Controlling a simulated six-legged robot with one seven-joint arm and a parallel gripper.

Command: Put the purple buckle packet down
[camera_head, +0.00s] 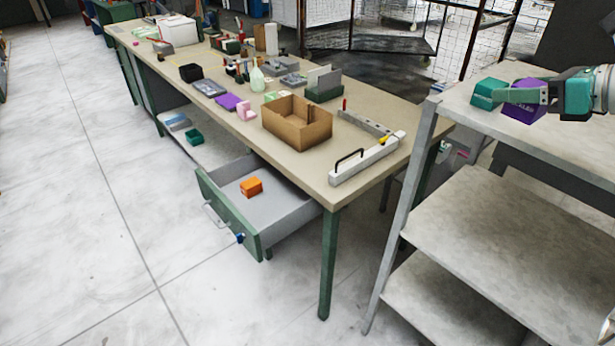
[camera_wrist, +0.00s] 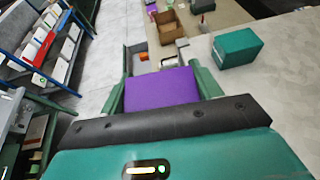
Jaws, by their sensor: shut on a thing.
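The purple buckle packet (camera_head: 524,106) is at the top of the grey shelf unit at the right, at my gripper (camera_head: 518,96). In the wrist view the purple packet (camera_wrist: 161,88) sits between the two green fingers of my gripper (camera_wrist: 160,86), which are shut on it. Its far side is hidden from me. I cannot tell whether its underside touches the shelf top.
A teal box (camera_head: 488,94) stands on the shelf top (camera_head: 560,145) just left of the packet; it also shows in the wrist view (camera_wrist: 237,48). The workbench holds an open cardboard box (camera_head: 297,122), a white sealer (camera_head: 367,160) and another purple item (camera_head: 228,102). An open drawer (camera_head: 230,212) holds an orange box (camera_head: 251,186).

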